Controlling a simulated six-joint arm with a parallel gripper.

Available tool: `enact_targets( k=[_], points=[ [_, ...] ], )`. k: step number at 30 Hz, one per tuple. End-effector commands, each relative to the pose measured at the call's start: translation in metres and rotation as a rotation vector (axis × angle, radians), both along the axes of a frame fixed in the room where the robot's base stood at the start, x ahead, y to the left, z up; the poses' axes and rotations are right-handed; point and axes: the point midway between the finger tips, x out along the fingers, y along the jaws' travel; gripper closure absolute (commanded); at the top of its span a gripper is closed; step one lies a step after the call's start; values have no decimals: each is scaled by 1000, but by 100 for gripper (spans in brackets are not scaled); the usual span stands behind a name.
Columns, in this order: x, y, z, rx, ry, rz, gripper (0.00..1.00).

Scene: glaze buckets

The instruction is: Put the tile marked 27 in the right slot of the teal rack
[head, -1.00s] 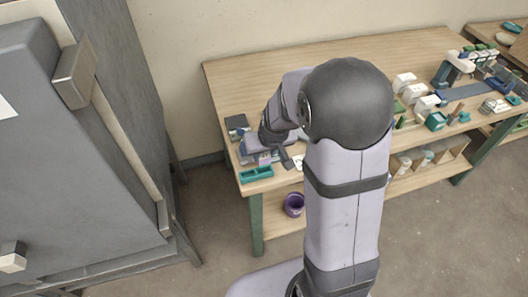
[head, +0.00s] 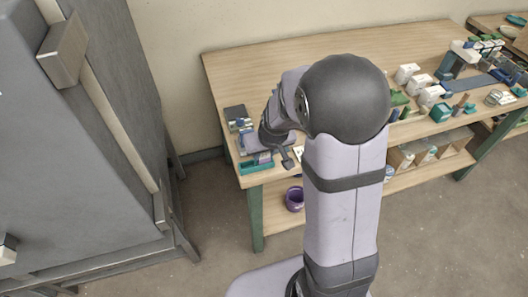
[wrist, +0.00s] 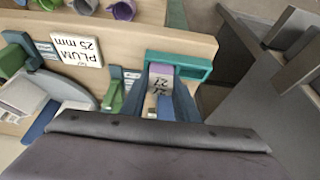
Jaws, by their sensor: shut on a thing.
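The teal rack (head: 247,166) stands at the front left corner of the bench; it also shows in the wrist view (wrist: 200,65). My gripper (head: 264,155) is low over its right part. In the wrist view my gripper (wrist: 164,92) is shut on the tile marked 27 (wrist: 160,84), which has a purple end and a pale label, upside down there. The tile's purple end is at the left part of the rack in the wrist view, the right side as the head sees it. I cannot tell whether it is seated in the slot or just above it.
A card reading PLUM 25 mm (wrist: 76,45) and a green piece (wrist: 113,90) lie beside the rack. A dark box (head: 235,112) stands behind it. A purple bucket (head: 294,199) is on the lower shelf.

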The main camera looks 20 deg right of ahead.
Motion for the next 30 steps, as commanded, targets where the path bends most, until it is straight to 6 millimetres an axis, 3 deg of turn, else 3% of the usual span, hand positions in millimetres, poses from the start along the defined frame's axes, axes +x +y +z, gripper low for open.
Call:
enact_targets(
  k=[26,27,29,30],
  points=[
    [-1,0,-4,0,0,0,95],
    [-1,0,-4,0,0,0,70],
    [-1,0,-3,0,0,0,56],
    [-1,0,-3,0,0,0,54]
  ],
)
